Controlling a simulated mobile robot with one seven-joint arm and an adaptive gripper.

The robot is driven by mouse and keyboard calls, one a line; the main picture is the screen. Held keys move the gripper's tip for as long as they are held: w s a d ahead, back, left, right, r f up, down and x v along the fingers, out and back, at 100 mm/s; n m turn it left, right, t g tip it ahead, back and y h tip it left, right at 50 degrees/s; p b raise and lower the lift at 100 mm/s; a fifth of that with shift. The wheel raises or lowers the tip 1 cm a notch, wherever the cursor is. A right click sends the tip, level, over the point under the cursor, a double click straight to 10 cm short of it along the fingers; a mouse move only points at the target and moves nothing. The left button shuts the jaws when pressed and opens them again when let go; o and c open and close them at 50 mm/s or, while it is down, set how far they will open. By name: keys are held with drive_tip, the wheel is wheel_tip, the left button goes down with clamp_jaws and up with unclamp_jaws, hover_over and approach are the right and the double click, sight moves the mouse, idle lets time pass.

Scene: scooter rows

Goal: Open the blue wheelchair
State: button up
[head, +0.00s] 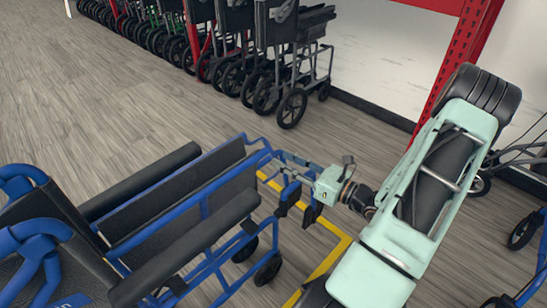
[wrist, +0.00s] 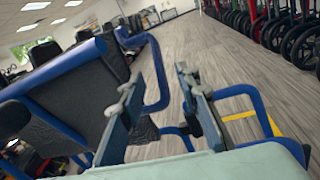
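The blue wheelchair (head: 205,208) fills the lower left of the head view, with blue tubes, black side panels and two long black armrests. Its armrests lie fairly close together, with a narrow gap between them. In the wrist view its blue tubing and dark panel (wrist: 85,80) fill the left side, and a bent blue tube shows between and beyond my fingers. My gripper (head: 297,172) is at the front end of the wheelchair's frame. In the wrist view my gripper (wrist: 158,82) has its two fingers spread apart. Whether either finger touches the tube, I cannot tell.
A row of folded wheelchairs (head: 292,60) stands along the back wall beside a red rack post (head: 455,60). A yellow floor line (head: 330,262) runs under the gripper. Another blue frame (head: 536,262) is at the right edge. Open wooden floor (head: 90,105) lies behind the blue wheelchair.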

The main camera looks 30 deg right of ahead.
sight(274, 155)
drive_tip(key=x, duration=0.4)
drive_tip(key=shift+w+a+b, duration=0.15)
drive_tip(key=shift+w+b, duration=0.25)
clamp_jaws()
